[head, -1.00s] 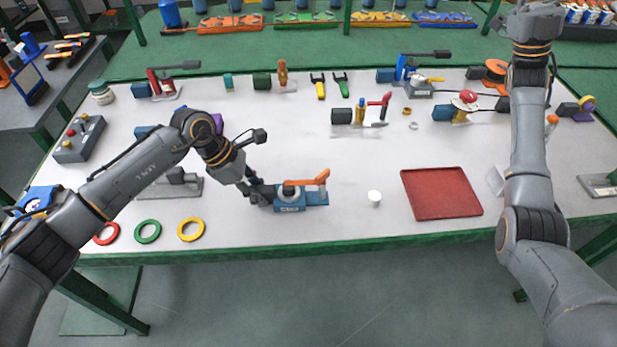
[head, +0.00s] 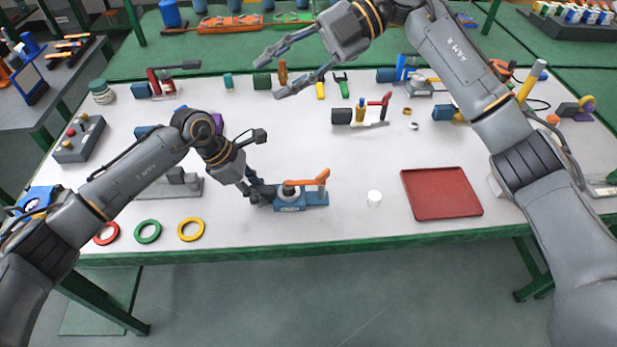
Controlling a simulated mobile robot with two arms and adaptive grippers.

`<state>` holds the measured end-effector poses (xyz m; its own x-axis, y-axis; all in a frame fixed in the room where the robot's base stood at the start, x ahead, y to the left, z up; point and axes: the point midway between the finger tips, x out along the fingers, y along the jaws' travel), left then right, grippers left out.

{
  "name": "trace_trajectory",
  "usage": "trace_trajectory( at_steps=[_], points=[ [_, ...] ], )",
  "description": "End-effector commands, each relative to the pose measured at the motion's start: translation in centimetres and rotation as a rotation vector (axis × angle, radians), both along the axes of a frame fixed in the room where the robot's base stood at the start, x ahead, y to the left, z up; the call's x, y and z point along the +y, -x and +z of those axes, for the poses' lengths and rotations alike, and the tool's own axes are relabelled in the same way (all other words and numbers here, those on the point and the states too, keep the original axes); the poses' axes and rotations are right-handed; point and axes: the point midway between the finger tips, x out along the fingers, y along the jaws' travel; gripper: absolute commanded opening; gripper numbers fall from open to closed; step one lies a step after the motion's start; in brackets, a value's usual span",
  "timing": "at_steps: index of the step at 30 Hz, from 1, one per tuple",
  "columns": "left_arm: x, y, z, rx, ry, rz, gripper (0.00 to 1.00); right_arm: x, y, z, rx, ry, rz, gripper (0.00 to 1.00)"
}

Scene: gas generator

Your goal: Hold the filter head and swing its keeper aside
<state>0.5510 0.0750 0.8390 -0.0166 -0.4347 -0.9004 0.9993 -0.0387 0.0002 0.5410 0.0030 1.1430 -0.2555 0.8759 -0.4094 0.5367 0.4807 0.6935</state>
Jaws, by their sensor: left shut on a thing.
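The filter head (head: 290,204) is a blue block with a grey round top, near the front edge of the bench. Its keeper (head: 310,182) is an orange lever that reaches over the block to the right, with its end turned up. My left gripper (head: 263,194) is shut on the left side of the filter head, which stands on the bench top. My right gripper (head: 273,75) is open and empty, held above the back part of the bench, up and behind the filter head. Its fingers point left and are well apart.
A white cap (head: 374,198) and a red tray (head: 441,193) lie right of the filter head. Green (head: 148,231) and yellow (head: 191,229) rings lie left. A black-and-red clamp device (head: 365,113) stands behind. The bench between them is clear.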

Motion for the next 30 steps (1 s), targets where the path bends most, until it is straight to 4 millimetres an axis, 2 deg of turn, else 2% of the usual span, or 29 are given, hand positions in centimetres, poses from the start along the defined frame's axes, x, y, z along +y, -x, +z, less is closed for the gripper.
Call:
trace_trajectory(
  at_steps=[3,6,9,13,17,23,30],
  points=[
    [0.1,0.0,-0.1,0.0,-0.002,0.001,0.0,0.2,1.0,-5.6,0.007,0.349,-0.028,0.4],
    [0.1,0.0,-0.1,0.0,-0.002,0.001,0.0,-1.2,1.1,-9.6,-0.002,0.622,-0.095,0.4],
    [0.1,0.0,-0.1,0.0,-0.002,0.001,0.0,-3.2,0.7,-12.3,-0.028,0.843,-0.18,0.4],
    [0.1,0.0,-0.1,0.0,-0.002,0.001,0.0,-5.6,0.1,-14.2,-0.065,1.037,-0.282,0.4],
    [0.1,0.0,-0.1,0.0,-0.002,0.001,0.0,-6.9,-0.3,-15.0,-0.091,1.131,-0.341,0.4],
    [0.1,0.0,-0.1,0.0,-0.002,0.001,0.0,-7.4,-0.4,-16.4,-0.096,1.158,-0.358,0.4],
    [0.0,0.0,-0.1,0.0,-0.001,0.001,0.0,-7.3,-0.3,-19.8,-0.093,1.155,-0.355,0.4]
  ],
)
